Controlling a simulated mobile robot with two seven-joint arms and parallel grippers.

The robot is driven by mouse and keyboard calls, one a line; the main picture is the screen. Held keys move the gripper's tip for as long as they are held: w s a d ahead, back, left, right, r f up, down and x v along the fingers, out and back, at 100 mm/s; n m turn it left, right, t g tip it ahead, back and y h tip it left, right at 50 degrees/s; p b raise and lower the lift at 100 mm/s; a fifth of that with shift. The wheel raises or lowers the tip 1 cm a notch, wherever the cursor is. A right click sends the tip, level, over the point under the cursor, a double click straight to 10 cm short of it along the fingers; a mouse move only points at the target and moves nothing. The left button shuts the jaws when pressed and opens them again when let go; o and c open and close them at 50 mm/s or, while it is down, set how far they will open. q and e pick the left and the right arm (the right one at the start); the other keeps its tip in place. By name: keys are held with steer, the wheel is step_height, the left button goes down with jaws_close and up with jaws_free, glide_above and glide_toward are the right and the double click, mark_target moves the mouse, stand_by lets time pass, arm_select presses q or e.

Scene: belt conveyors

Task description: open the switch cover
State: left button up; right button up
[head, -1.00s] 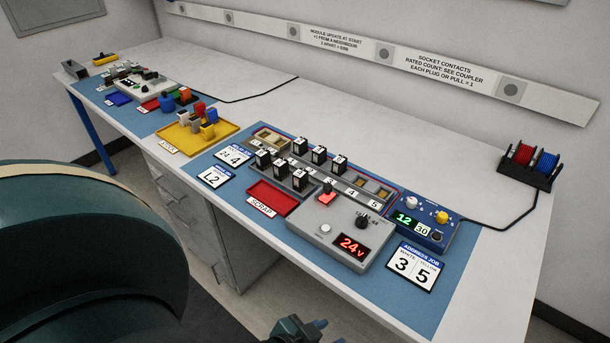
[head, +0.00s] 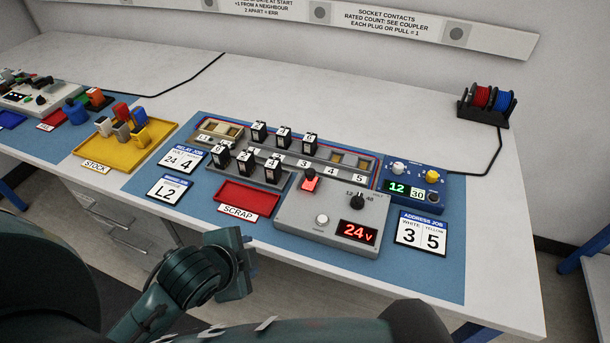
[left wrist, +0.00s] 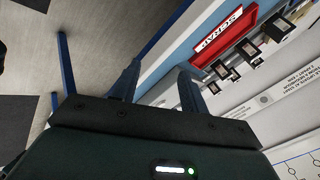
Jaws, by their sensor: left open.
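The red switch cover (head: 310,181) sits on the back edge of the grey power box (head: 290,222), whose display reads 24V. It looks closed, but it is too small to be certain. My left gripper (head: 252,258) is in front of the table's near edge, below and left of the power box and well apart from the cover. In the left wrist view my left gripper (left wrist: 157,78) is open, with nothing between its fingers. The switch cover cannot be made out in that view. My right gripper is not in view.
A red scrap tray (head: 277,204) lies left of the power box and also shows in the left wrist view (left wrist: 206,59). Behind are a relay rack (head: 326,153) and a blue coupler box (head: 436,181). A yellow stock tray (head: 88,153) stands left. The rear tabletop is mostly clear.

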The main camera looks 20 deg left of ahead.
mark_target(308, 173)
arm_select(q)
steer(key=w+r+m+t, duration=0.1)
steer(key=w+m, duration=0.1)
steer(key=m, duration=0.1)
steer(key=w+r+m+t, duration=0.1)
steer(key=w+m, duration=0.1)
steer(key=m, duration=0.2)
steer(key=w+r+m+t, duration=0.1)
steer(key=w+m, duration=0.1)
steer(key=m, duration=0.2)
steer(key=shift+w+d+r+h, duration=0.1)
steer(key=shift+d+r+h, duration=0.1)
steer(key=shift+h, duration=0.2)
steer(key=w+d+m+h, duration=0.1)
steer(key=w+m, duration=0.4)
steer(key=w+d+f+m+t+h, duration=0.1)
steer(key=w+m, duration=0.4)
steer(key=w+d+f+m+t+h, duration=0.1)
steer(key=w+d+m, duration=0.1)
steer(key=w+m, duration=0.3)
steer(key=shift+w+m, duration=0.35)
steer(key=shift+m, duration=0.15)
steer(key=shift+r, duration=0.1)
steer(key=shift+c, duration=0.2)
jaws_close()
